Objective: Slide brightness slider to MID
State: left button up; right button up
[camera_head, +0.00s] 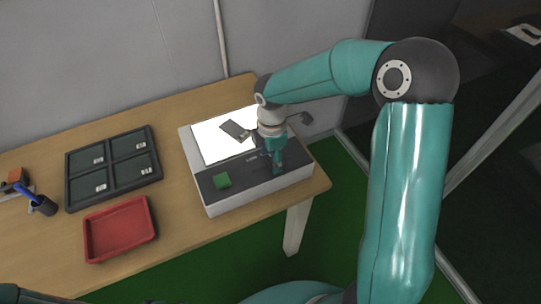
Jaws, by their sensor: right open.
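A white testing device (262,196) with a dark front panel (207,188) stands near the right end of the table. Its bright lit surface (212,142) carries a dark flat phone-like piece (234,130). A green block or button (221,180) sits on the left of the dark panel. My right gripper (277,170) is open and points down over the right part of the panel. It hides that part, and I cannot make out the brightness slider or its setting. Whether the fingertips touch the panel cannot be told. My left gripper is not in view.
A dark tray with compartments (112,162) holding small labelled pieces lies left of the device. A red tray (121,229) lies in front of it. Bare wood (180,215) lies between the red tray and the device.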

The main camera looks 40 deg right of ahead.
aim_at(271, 158)
jog(key=shift+r, duration=0.1)
notch_tip(271, 158, up, 12)
dwell(0.5)
jog(key=shift+f, duration=0.2)
